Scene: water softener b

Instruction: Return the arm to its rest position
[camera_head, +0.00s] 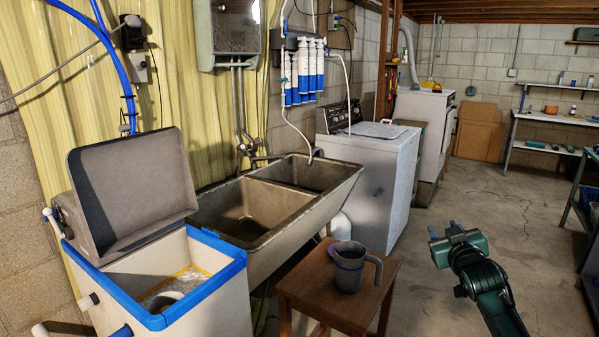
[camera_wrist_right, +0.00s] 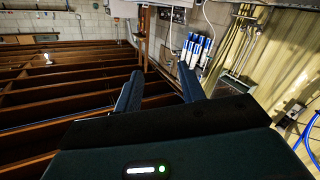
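My right gripper (camera_head: 444,229) is over the open concrete floor, to the right of the small wooden table. Its two blue-tipped fingers stand apart with nothing between them. In the right wrist view the gripper (camera_wrist_right: 160,74) also shows spread, empty fingers. My left gripper is not in view. A grey pitcher (camera_head: 348,267) stands upright on the wooden table (camera_head: 318,283), clear of my gripper. The water softener (camera_head: 200,300) with a blue rim is at the lower left. Its grey lid (camera_head: 135,190) is raised, and pale material shows inside.
A double sink (camera_head: 295,225) runs along the left wall, with a washing machine (camera_head: 375,170) beyond it. Blue-and-white filter cartridges (camera_head: 303,72) hang above. Shelving (camera_head: 585,200) stands at the right edge. The floor (camera_head: 500,185) around my right gripper is clear.

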